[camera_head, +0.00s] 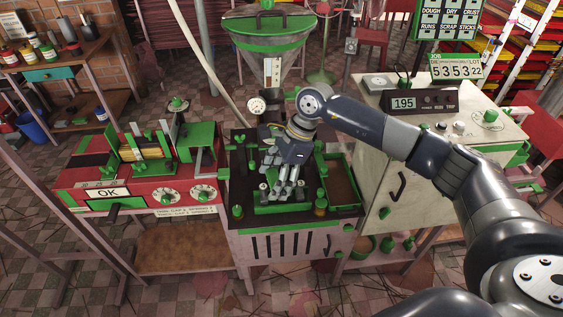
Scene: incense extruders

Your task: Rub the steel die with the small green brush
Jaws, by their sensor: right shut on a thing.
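My right gripper (284,190) reaches down over the dark top of the middle machine, above a shallow green tray (262,209). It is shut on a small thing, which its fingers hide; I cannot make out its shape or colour. I cannot pick out the steel die or the small green brush with certainty. Small pale and green parts lie close around the fingertips, too small to name. My left gripper is not in view.
A green-rimmed bin (343,184) sits right of the gripper, and a round gauge (256,106) stands behind it. A red machine (140,190) is at left. A pale cabinet (385,205) with a 195 display (404,103) is at right. A green-rimmed hopper (262,45) rises behind.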

